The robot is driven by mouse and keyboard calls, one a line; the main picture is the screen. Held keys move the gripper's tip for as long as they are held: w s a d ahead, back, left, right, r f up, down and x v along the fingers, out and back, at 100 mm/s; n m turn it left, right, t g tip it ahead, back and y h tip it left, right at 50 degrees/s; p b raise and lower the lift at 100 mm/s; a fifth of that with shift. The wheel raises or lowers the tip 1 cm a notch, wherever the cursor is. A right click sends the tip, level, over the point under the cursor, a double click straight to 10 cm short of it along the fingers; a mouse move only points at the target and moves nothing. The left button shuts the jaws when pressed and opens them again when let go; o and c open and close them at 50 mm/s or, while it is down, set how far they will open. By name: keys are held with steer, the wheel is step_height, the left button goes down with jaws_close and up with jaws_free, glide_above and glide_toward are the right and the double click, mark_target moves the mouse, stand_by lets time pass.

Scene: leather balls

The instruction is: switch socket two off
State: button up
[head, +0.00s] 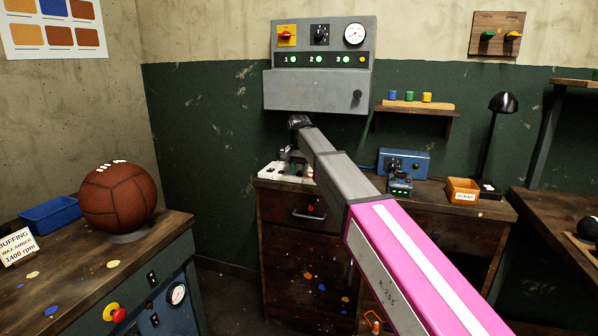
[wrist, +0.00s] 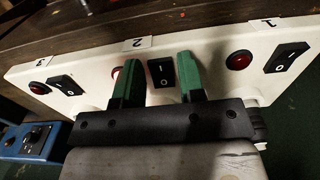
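A white socket strip (wrist: 215,50) crosses the wrist view, with labels 1, 2 and 3 upside down along its edge. The black rocker switch of socket two (wrist: 161,72) sits below label 2 (wrist: 137,43). My gripper (wrist: 157,66) is open, its green fingers on either side of this switch; I cannot tell whether they touch the strip. Socket two's red lamp (wrist: 117,72) is mostly hidden by the left finger. In the head view, the strip (head: 270,171) lies on the workbench, partly hidden by my arm.
Switch one (wrist: 287,56) with its red lamp (wrist: 239,60) is at right, and switch three (wrist: 67,85) with its lamp (wrist: 39,88) at left. A blue box (head: 405,161) stands right of the strip. A grey control panel (head: 318,90) hangs on the wall above.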

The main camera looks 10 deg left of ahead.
steer(key=c, duration=0.6)
steer(key=shift+w+r+g, duration=0.1)
steer(key=shift+w+g, duration=0.3)
steer(key=shift+g, duration=0.5)
steer(key=shift+c, duration=0.2)
steer(key=shift+s+g, duration=0.1)
steer(key=shift+g, duration=0.5)
steer(key=o, duration=0.6)
steer(key=shift+o, duration=0.2)
